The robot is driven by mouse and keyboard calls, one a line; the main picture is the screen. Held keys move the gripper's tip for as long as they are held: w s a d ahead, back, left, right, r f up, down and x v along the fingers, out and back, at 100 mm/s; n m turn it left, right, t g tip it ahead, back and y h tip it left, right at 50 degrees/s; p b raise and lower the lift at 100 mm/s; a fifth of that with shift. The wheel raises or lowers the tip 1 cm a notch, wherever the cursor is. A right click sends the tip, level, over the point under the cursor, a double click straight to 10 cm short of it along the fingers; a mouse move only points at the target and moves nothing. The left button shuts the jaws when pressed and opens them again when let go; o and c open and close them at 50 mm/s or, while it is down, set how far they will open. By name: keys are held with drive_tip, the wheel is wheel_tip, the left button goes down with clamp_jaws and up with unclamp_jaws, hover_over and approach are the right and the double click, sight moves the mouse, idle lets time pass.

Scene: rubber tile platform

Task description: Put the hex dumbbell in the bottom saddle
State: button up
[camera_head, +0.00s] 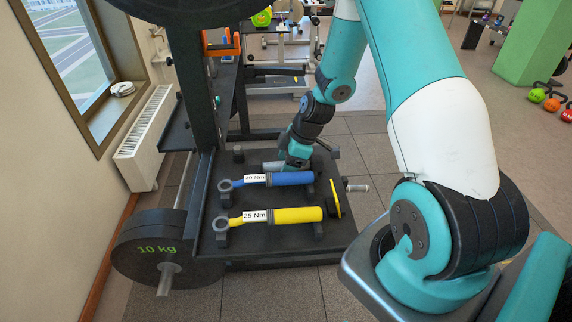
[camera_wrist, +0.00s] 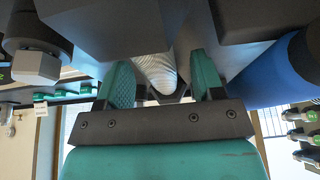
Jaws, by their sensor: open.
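The hex dumbbell's grey knurled handle (camera_wrist: 155,72) shows in the wrist view between the two teal fingers of my gripper (camera_wrist: 163,80). The fingers stand apart on either side of it; I cannot tell if either touches it. In the head view my gripper (camera_head: 291,161) is low over the far part of a black platform (camera_head: 285,247), at a short grey bar (camera_head: 273,166) that seems to be the handle. My gripper and arm partly hide the dumbbell there. Small black supports stand on the platform; I cannot tell which is the bottom saddle.
A blue-handled 20 Nm wrench (camera_head: 292,178) lies just nearer than my gripper. A yellow-handled 25 Nm wrench (camera_head: 297,215) lies nearer still. A black rack post (camera_head: 194,85) and a 10 kg plate (camera_head: 150,245) stand to the left. Tiled floor is clear in front.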

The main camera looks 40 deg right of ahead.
clamp_jaws()
drive_tip(key=shift+r, duration=0.1)
